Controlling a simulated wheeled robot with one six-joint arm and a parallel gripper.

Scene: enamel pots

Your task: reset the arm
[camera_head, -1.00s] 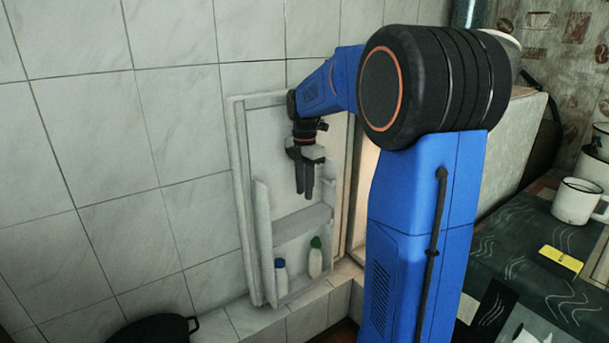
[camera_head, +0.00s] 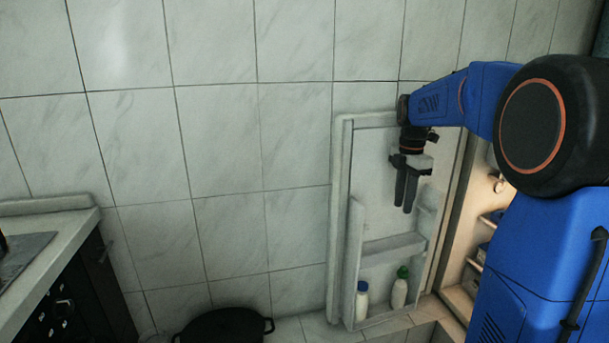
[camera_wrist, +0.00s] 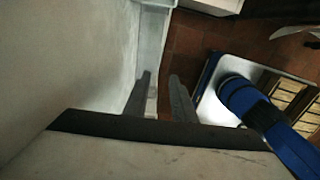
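My arm (camera_head: 468,97) reaches left from its large black joint, and my gripper (camera_head: 405,208) hangs from its end with the fingers pointing down. The gripper is in front of the open fridge door (camera_head: 378,150), above the door shelf. In the wrist view my gripper (camera_wrist: 160,76) has its two fingers apart with nothing between them. The inside of the door (camera_wrist: 90,60) fills the left of that view. I cannot tell how close the gripper is to the door panel.
A white bottle with a blue cap (camera_head: 362,302) and one with a green cap (camera_head: 400,290) stand in the door's lower shelf. A black pot (camera_head: 223,327) is below the tiled wall. A counter (camera_head: 60,250) is at left.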

